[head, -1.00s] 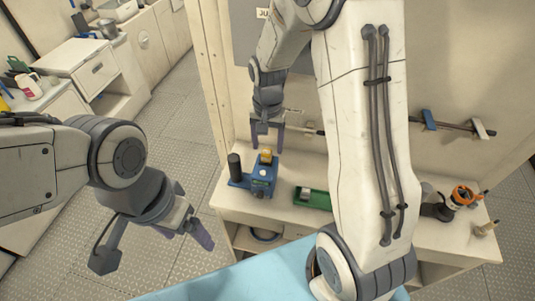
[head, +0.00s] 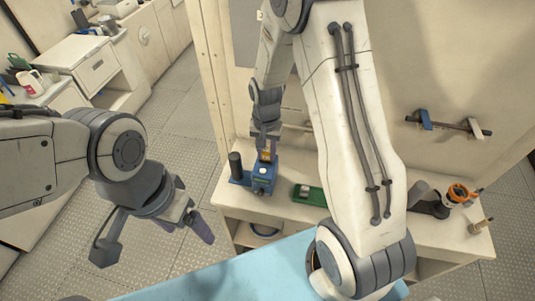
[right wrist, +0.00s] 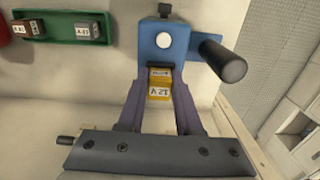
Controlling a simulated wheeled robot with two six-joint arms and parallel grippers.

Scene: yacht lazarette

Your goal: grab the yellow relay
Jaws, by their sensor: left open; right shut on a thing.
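The yellow relay (right wrist: 160,84), labelled 12 V, is between the two fingers of my right gripper (right wrist: 160,82) in the right wrist view. The fingers are shut on it. It sits at the blue device (right wrist: 160,45), which has a white round button and a dark cylinder at its side. In the head view my right gripper (head: 267,145) reaches down over the blue device (head: 262,177), and the relay (head: 266,155) shows between the fingers. I cannot tell whether it is still seated in the device. My left gripper (head: 152,240) is open and empty over the floor.
A green tray (head: 316,203) with small relays lies right of the device; it also shows in the right wrist view (right wrist: 62,41). Tools and an orange roll (head: 459,193) lie at the bench's right end. A light-blue surface (head: 220,272) is in front.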

